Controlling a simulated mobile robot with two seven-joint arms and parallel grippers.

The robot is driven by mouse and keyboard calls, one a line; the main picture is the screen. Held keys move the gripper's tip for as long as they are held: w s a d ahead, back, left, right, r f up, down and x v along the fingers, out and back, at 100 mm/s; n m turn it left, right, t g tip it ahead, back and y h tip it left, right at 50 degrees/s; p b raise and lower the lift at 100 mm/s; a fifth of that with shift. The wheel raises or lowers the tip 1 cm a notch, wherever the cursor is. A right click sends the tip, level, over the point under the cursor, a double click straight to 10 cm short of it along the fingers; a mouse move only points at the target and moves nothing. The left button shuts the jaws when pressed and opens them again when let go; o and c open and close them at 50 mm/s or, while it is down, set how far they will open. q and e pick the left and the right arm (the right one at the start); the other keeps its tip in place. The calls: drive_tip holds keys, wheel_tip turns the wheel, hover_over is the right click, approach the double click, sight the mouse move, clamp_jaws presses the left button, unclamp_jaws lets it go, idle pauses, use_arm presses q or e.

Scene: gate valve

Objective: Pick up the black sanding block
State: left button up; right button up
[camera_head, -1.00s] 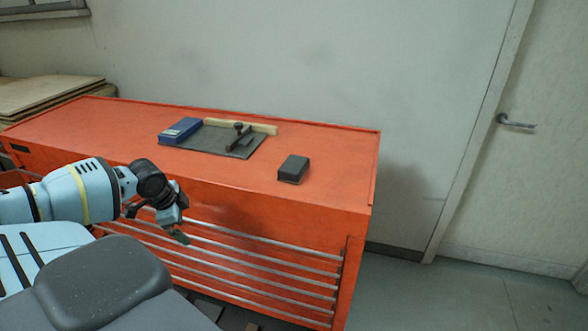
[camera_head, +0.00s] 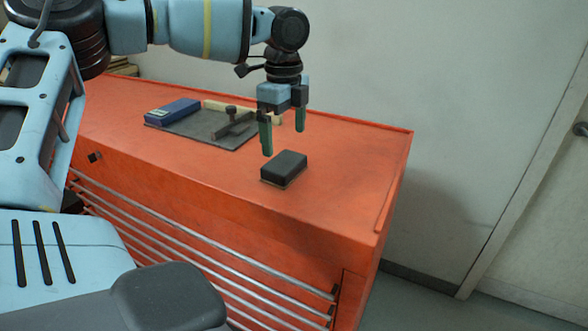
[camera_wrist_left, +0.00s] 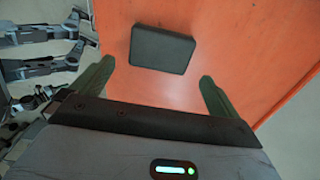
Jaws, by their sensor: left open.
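The black sanding block (camera_head: 284,168) lies flat on the orange cabinet top (camera_head: 345,165), near its front edge. My left gripper (camera_head: 283,140) points down, open and empty, above and slightly behind the block in the head view. Its green fingers are apart and do not appear to touch the block. In the left wrist view the block (camera_wrist_left: 161,49) lies beyond the two open fingertips (camera_wrist_left: 157,72), between their lines. My right gripper is not in view.
A dark mat (camera_head: 205,127) at the back left of the cabinet top holds a blue box (camera_head: 172,111), a dark tool (camera_head: 231,123) and a pale wooden strip (camera_head: 215,105). The top right of the block is clear. A wall stands behind the cabinet.

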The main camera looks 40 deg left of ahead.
sight(284, 161)
use_arm(q)
drive_tip(key=shift+f, duration=0.15)
drive_tip(key=shift+s+f, duration=0.2)
drive_tip(key=shift+f, duration=0.9)
drive_tip(key=shift+w+a+f, duration=0.1)
drive_tip(key=shift+f, duration=0.15)
wheel_tip(284, 161, down, 5)
drive_tip(key=shift+w+a+r+p, duration=0.1)
drive_tip(key=shift+p, duration=0.2)
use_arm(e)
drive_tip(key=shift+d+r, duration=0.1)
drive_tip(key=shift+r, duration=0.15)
use_arm(q)
drive_tip(key=c, duration=0.7)
drive_tip(key=shift+c, duration=0.5)
